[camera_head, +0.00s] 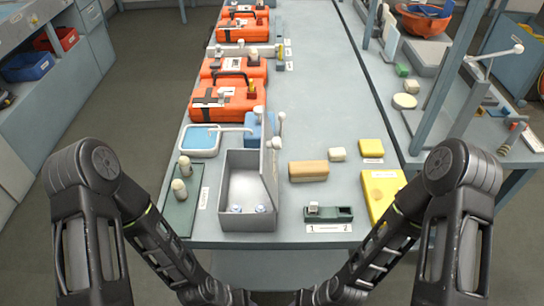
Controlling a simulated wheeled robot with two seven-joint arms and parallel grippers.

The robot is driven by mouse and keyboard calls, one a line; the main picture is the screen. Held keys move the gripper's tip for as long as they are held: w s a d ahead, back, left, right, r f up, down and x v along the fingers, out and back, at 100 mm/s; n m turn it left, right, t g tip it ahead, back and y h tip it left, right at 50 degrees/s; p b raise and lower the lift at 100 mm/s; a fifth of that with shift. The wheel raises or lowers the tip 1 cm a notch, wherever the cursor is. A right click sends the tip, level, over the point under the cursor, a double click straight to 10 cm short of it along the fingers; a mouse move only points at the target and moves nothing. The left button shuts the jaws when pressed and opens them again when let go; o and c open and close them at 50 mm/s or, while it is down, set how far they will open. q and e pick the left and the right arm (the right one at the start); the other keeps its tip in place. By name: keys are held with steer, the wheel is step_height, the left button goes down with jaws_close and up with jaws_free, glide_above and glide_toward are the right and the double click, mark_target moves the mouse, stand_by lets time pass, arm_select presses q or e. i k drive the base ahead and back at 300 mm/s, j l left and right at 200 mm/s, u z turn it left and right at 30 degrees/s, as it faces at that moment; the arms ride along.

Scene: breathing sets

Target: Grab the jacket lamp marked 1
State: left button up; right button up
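A small dark green holder (328,216) lies near the front edge of the table, right of centre. A white label strip (328,228) in front of it reads 1 at the left and 2 at the right. A small pale block-like item (313,208), which looks like the jacket lamp, sits at the holder's left end, above the 1. The right end, above the 2, looks dark and low; I cannot tell what it holds. My two arms fold in toward the bottom centre, in front of the table. Neither gripper's fingers can be seen.
A grey open bin (246,187) with two small round items stands left of the holder. A tan block (309,171) lies behind it, and a yellow box (384,191) to its right. Orange cases (228,97) line the left side. The table's middle back is clear.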

mark_target(253, 56)
steer(key=k, duration=0.45)
steer(key=k+u, duration=0.2)
steer(key=u, duration=2.2)
steer(key=i+u, duration=0.2)
steer(key=i+j+z, duration=0.15)
steer(key=i, duration=1.2)
steer(key=i+l+z, duration=0.15)
steer(key=i+z, duration=0.2)
steer(key=z, duration=0.15)
steer(key=i+z, duration=0.5)
steer(key=i+j+z, duration=0.1)
steer(key=i+z, duration=0.2)
steer(key=z, duration=0.2)
steer(key=i+l+z, duration=0.2)
steer(key=i+z, duration=0.2)
steer(key=i, duration=0.4)
steer(key=i+z, duration=0.45)
steer(key=i, duration=0.35)
